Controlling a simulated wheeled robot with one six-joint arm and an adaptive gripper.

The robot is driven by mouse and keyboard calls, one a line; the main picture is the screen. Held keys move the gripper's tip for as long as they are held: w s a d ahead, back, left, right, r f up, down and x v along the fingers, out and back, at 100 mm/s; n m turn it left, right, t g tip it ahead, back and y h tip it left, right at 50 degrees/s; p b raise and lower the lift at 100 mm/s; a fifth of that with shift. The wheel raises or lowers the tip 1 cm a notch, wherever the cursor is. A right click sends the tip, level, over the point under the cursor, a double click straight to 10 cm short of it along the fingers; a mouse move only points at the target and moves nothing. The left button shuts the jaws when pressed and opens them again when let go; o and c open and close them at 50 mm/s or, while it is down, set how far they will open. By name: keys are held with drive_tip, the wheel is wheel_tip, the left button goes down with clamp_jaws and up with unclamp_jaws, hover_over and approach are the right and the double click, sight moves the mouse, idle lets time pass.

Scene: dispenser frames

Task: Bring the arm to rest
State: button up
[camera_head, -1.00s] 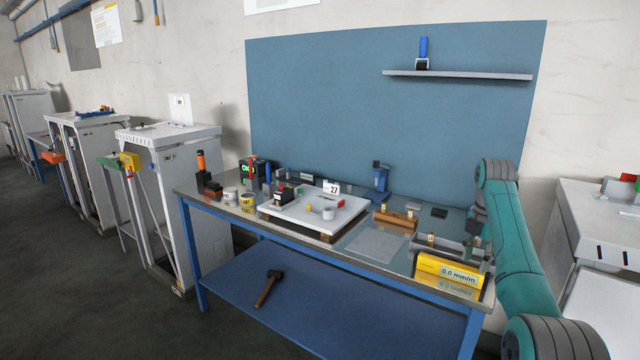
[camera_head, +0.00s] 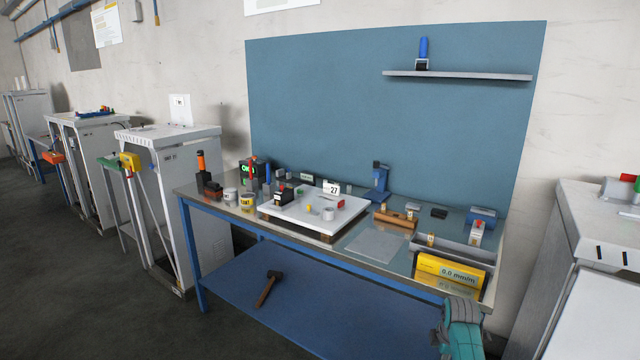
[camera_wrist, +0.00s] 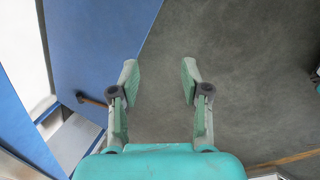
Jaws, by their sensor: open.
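My gripper (camera_wrist: 159,82) is open and empty in the wrist view, its two fingers apart and pointing over bare grey floor. The blue lower shelf of the workbench (camera_wrist: 95,40) lies to the left of the fingers in that view. In the head view my teal arm (camera_head: 462,328) shows only at the bottom right, low in front of the bench's right end. The gripper itself is not visible in the head view.
A hammer (camera_head: 268,288) lies on the lower shelf (camera_head: 330,300). A white cabinet (camera_head: 590,240) stands to the right. The floor at left front is clear.

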drive_tip(key=s+a+f+m+t, duration=0.1)
drive_tip(key=s+a+f+m, duration=0.15)
drive_tip(key=s+f, duration=0.5)
drive_tip(key=s+a+f+m+t, duration=0.2)
drive_tip(key=s+a+f, duration=0.2)
drive_tip(key=s+f, duration=0.35)
drive_tip(key=s+a+f+m+t, duration=0.1)
drive_tip(key=s+a+m, duration=0.1)
drive_tip(key=s, duration=0.7)
drive_tip(key=s+a+f+m+t, duration=0.2)
drive_tip(key=s+a, duration=0.1)
drive_tip(key=s, duration=0.6)
drive_tip(key=s+a+r+m+t, duration=0.1)
drive_tip(key=s+r+m, duration=0.1)
drive_tip(key=s+r, duration=0.5)
drive_tip(key=s+a+r+m+t, duration=0.1)
drive_tip(key=s+a+r+m, duration=0.15)
drive_tip(key=s, duration=0.85)
drive_tip(key=s+r+m+t, duration=0.1)
drive_tip(key=s+r+m, duration=0.1)
drive_tip(key=s+r, duration=0.4)
drive_tip(key=s+r+m+t, duration=0.2)
drive_tip(key=s+r, duration=0.3)
drive_tip(key=r, duration=0.8)
drive_tip(key=shift+s+a+r+y, duration=0.25)
drive_tip(key=shift+s+y, duration=0.05)
drive_tip(key=shift+s, duration=0.1)
